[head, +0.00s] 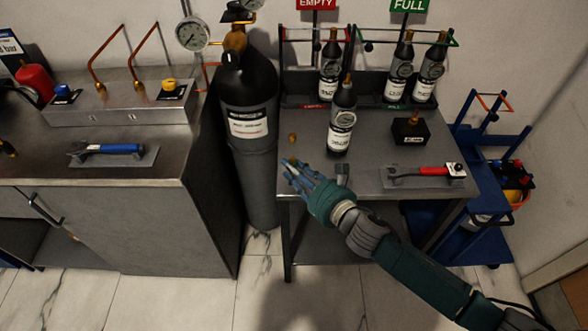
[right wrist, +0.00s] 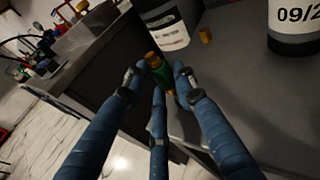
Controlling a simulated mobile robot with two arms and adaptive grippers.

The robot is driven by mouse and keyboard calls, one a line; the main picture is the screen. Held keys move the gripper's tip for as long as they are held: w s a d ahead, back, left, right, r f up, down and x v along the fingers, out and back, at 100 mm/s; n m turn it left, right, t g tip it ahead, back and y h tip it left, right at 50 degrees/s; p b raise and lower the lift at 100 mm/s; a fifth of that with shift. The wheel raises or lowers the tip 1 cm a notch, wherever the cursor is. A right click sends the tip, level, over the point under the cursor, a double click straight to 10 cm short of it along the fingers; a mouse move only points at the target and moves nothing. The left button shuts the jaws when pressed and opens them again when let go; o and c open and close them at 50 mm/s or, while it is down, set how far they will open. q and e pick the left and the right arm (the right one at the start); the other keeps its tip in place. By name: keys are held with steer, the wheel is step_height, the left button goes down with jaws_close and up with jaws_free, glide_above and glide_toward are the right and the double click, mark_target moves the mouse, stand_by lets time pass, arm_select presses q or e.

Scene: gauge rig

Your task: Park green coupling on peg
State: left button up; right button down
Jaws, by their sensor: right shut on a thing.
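My right gripper (head: 296,167) is over the front left corner of the grey table and is shut on the green coupling. In the right wrist view the coupling (right wrist: 158,70) shows as a brass and green piece between the blue fingers (right wrist: 160,82). In the head view only a small brass end shows at the fingertips. A black block (head: 410,132) with an upright brass-coloured piece stands on the table's right side; I cannot tell whether this is the peg. My left gripper is not in view.
A black bottle (head: 339,125) stands upright mid-table, right of my gripper. A small brass cap (head: 292,138) lies near the left edge. A large black cylinder (head: 250,115) stands left of the table. A red-handled tool (head: 425,171) lies at front right. More bottles stand in racks behind.

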steer(key=shift+f+b, duration=0.95)
steer(key=shift+f, duration=0.25)
steer(key=shift+f, duration=0.25)
stand_by(0.6)
steer(key=shift+r, duration=0.15)
steer(key=shift+r+p, duration=1.45)
steer(key=shift+p, duration=0.05)
